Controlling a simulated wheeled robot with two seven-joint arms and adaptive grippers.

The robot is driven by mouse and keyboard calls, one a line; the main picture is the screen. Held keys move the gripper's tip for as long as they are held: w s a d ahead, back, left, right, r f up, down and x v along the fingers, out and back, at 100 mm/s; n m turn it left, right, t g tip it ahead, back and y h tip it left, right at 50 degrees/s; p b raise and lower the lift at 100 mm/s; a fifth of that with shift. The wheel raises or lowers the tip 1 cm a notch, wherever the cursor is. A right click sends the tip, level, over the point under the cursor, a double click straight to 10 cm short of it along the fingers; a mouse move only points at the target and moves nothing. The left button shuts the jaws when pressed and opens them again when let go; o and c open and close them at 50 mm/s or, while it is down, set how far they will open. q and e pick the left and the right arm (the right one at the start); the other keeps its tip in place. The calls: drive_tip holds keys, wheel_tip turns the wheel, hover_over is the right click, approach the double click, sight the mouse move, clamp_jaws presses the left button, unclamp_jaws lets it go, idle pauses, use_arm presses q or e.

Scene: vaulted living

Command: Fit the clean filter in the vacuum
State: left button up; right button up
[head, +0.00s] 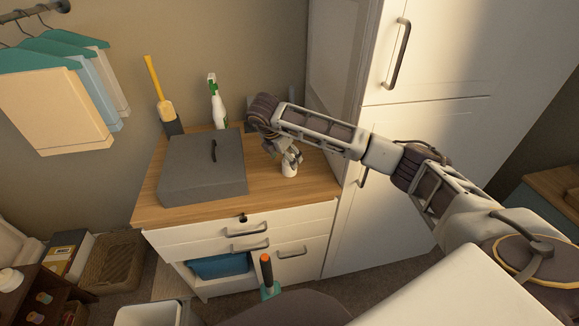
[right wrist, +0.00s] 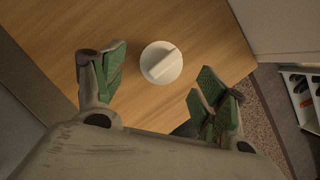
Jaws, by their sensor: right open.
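A small white round piece with a raised ridge across its top (right wrist: 161,62) sits on the wooden counter; it may be the filter, but I cannot tell for sure. It also shows in the head view (head: 289,170), near the counter's right end. My right gripper (head: 291,158) is over it with its fingers pointing down. In the right wrist view the green-padded fingers of the gripper (right wrist: 161,70) are spread, one on each side of the piece, apart from it and empty. I cannot clearly make out a vacuum. My left gripper is out of view.
A large grey box (head: 203,168) covers the counter's left half. A tall white cabinet (head: 430,50) borders the counter (head: 320,185) on the right. An orange-topped tool (head: 267,272) stands in front of the drawers.

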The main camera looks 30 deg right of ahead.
drive_tip(key=shift+p+x, duration=0.5)
drive_tip(key=shift+x, duration=2.1)
drive_tip(key=shift+s, duration=0.1)
drive_tip(key=c, duration=1.1)
